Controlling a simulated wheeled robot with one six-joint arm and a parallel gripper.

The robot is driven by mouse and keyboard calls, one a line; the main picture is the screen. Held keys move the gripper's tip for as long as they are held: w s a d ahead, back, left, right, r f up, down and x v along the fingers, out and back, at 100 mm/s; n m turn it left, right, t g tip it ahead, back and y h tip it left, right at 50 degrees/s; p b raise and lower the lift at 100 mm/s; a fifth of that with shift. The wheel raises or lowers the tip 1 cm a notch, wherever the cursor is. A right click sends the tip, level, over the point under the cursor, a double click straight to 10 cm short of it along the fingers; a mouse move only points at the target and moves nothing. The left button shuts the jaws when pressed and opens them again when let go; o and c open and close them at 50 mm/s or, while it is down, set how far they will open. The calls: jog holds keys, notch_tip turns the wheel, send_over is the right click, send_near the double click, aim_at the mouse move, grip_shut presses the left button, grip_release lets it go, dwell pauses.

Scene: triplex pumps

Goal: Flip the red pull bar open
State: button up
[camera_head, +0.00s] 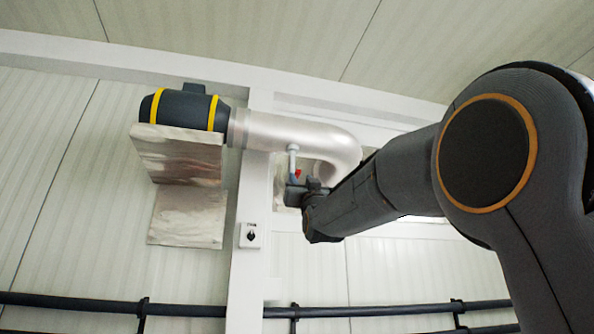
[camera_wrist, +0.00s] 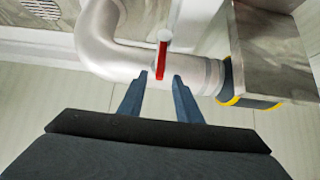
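The red pull bar (camera_wrist: 161,60) is a short red strip on a white stem joined to a silver curved pipe (camera_wrist: 105,45). In the wrist view it lies just beyond and between the two fingertips of my gripper (camera_wrist: 161,76). The fingers are apart and nothing shows held between them. In the head view a small red part of the bar (camera_head: 298,174) shows beside the white stem (camera_head: 292,155), below the pipe (camera_head: 290,133). My gripper (camera_head: 293,193) is close to it there, its fingers partly hidden by my wrist. Contact with the bar cannot be told.
A dark cylinder with yellow bands (camera_head: 184,108) joins the pipe's left end, on a metal bracket (camera_head: 190,215). Dark horizontal rails (camera_head: 215,311) run along the lower wall.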

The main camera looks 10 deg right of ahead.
aim_at(298, 175)
jog(key=shift+p+x, duration=2.55)
jog(key=shift+x, duration=1.2)
jog(key=shift+w+f, duration=0.1)
grip_shut()
